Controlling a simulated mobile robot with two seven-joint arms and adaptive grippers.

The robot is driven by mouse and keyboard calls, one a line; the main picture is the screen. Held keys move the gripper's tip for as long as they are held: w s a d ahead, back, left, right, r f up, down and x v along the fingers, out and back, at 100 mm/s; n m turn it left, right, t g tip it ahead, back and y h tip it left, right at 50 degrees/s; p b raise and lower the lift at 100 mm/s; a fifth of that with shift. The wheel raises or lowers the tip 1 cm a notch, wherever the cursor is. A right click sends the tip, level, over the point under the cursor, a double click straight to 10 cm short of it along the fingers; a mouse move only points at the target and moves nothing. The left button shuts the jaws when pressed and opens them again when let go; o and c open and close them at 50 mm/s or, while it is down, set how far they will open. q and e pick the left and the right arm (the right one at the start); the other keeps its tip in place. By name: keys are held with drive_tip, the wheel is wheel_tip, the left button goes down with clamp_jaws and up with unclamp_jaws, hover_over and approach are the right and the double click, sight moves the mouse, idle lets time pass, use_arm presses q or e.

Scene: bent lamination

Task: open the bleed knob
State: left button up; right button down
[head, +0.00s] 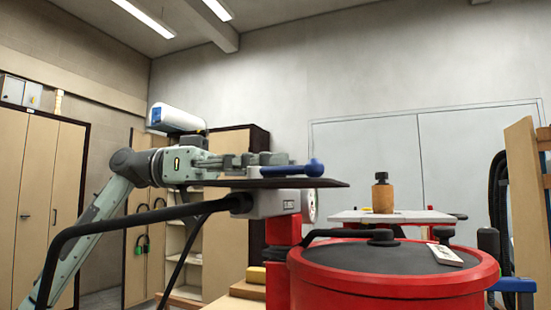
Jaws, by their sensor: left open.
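No part is marked as the bleed knob, and I cannot tell for sure which one it is. A blue bar with a rounded end (314,168) lies on or just above a thin dark plate (328,183). My left gripper (283,159) is open, seen nearly edge-on, just above the plate. Its fingers point right and overlap the blue bar in the picture; I cannot tell whether they touch it. A black knob-like fitting (382,236) sits on the lid of a red drum (390,283). My right gripper is not in view.
Under the plate are a grey box (270,204) with a round dial (308,204) and a red post. A black hose (90,229) curves across the left front. Cabinets line the left.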

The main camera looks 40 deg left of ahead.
use_arm(q)
drive_tip(key=shift+d, duration=0.2)
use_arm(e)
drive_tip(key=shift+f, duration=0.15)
use_arm(q)
drive_tip(key=shift+c, duration=0.5)
clamp_jaws()
drive_tip(key=shift+f, duration=0.1)
drive_tip(key=n+t+y+b, duration=0.2)
drive_tip(key=n+t+b, duration=0.1)
drive_tip(key=t, duration=0.1)
drive_tip(key=shift+y, duration=0.4)
drive_tip(key=n+t+y, duration=0.2)
drive_tip(key=shift+n+t+y, duration=0.3)
drive_tip(key=shift+t, duration=0.1)
drive_tip(key=shift+n+t+y, duration=0.8)
drive_tip(key=shift+n+y, duration=0.1)
drive_tip(key=shift+y, duration=0.2)
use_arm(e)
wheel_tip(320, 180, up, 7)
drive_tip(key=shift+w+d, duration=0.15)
use_arm(q)
drive_tip(key=shift+y, duration=0.3)
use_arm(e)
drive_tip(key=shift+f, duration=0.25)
